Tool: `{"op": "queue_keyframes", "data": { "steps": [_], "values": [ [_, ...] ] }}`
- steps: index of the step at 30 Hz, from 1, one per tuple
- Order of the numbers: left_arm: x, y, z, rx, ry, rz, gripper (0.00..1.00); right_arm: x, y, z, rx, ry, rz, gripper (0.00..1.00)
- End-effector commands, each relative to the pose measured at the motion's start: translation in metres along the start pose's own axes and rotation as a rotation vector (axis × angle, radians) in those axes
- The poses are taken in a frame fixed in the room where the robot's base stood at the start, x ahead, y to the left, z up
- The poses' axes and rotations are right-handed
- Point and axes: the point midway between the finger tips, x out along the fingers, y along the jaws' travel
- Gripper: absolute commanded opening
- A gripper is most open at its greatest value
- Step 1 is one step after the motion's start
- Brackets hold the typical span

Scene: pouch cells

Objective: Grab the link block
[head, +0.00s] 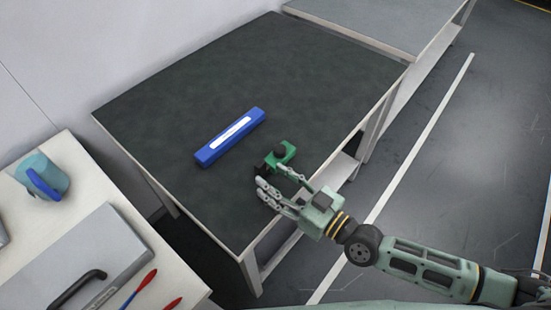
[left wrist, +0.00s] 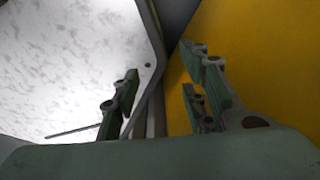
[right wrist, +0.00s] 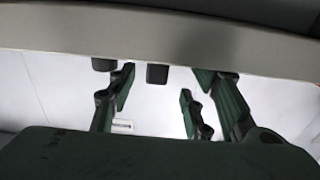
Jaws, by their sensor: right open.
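A small green block with black parts (head: 279,155) lies on the dark table top near its front edge; it may be the link block. My right gripper (head: 271,180) is open, just in front of this block at the table's front edge, with its fingers pointing toward it. I cannot tell whether they touch it.
A blue bar with a white label (head: 230,137) lies on the dark table (head: 330,65), left of the green block. The dark table's far part is clear.

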Motion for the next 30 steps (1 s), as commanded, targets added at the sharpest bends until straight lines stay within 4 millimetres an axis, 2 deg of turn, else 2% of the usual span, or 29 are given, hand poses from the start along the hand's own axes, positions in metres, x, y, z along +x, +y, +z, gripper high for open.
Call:
{"op": "queue_keyframes", "data": {
  "steps": [6,9,19,30],
  "values": [
    [-0.009,-0.001,-0.001,0.001,0.000,-0.001,0.40,0.033,0.003,-0.008,-0.002,0.003,-0.002,0.46],
    [-0.009,-0.001,-0.001,0.001,0.000,-0.001,0.40,0.045,0.003,-0.006,-0.002,0.003,-0.001,0.46],
    [-0.009,-0.002,-0.001,0.001,-0.001,-0.002,0.40,0.052,0.003,-0.004,-0.003,0.001,-0.001,0.46],
    [-0.009,-0.002,0.000,0.001,-0.001,-0.002,0.40,0.051,0.003,-0.004,-0.003,0.001,-0.001,0.14]
  ]
}}
